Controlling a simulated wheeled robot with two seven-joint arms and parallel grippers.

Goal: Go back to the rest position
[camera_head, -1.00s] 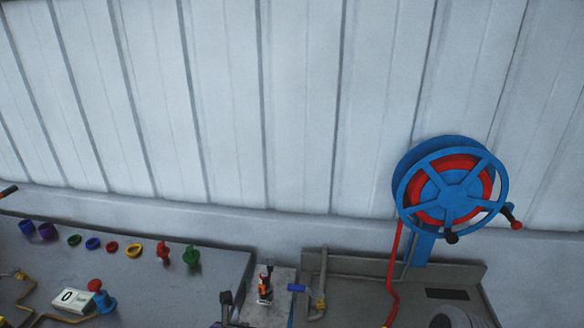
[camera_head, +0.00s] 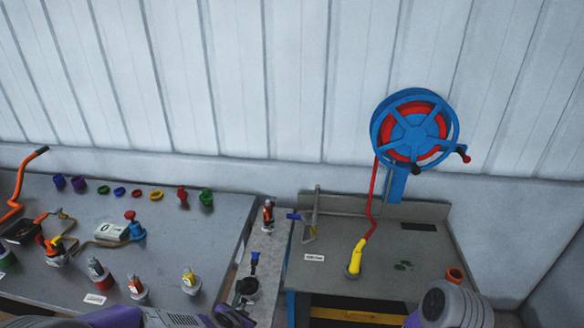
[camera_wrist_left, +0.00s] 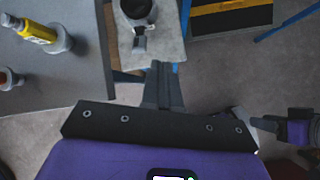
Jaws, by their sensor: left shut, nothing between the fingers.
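My left gripper (camera_wrist_left: 162,72) shows in the left wrist view with its dark fingers together and nothing between them. It is above the floor, near the end of a narrow grey bench (camera_wrist_left: 165,45). In the head view my purple and grey left arm lies along the bottom edge, and its fingertips are hard to make out. A black and purple part of my right arm, perhaps its gripper (camera_wrist_left: 285,130), shows at the right of the wrist view; its jaws are unclear. My grey right arm also shows at the bottom right of the head view.
A grey table (camera_head: 230,208) at left carries coloured rings, valves and a yellow fitting (camera_head: 190,280). A black round fitting (camera_head: 246,287) stands on the narrow bench. A blue hose reel (camera_head: 415,130) hangs above the right bench (camera_head: 335,235), its red hose ending in a yellow nozzle (camera_head: 356,258).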

